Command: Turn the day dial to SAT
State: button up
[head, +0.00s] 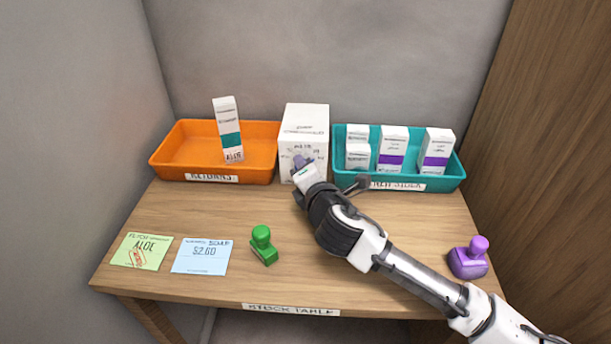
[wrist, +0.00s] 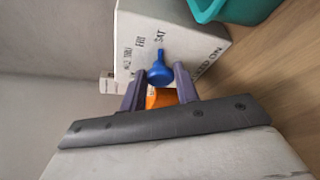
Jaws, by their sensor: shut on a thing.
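The white box with the day dial (head: 305,120) stands at the back of the table, between the two trays. In the wrist view its lettered face (wrist: 190,30) appears turned sideways, with THU, FRI and SAT legible. The blue dial knob (wrist: 159,74) sits between my fingertips, and its narrow pointer is directed toward the SAT lettering. Exact alignment is hard to tell. My gripper (head: 302,164) reaches the front of the box and is shut on the knob; its purple fingers also show in the wrist view (wrist: 160,80). In the head view my gripper hides the knob.
An orange tray (head: 166,148) with a carton is left of the box; a teal tray (head: 455,178) with several cartons is right. A green stamp (head: 263,246), two cards (head: 201,257) and a purple stamp (head: 468,260) lie in front. My arm crosses the table's right half.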

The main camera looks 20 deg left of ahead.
dwell(0.4)
jog(key=o, duration=0.9)
jog(key=shift+o, duration=0.2)
notch_tip(320, 180, up, 20)
jog(key=shift+p, duration=0.35)
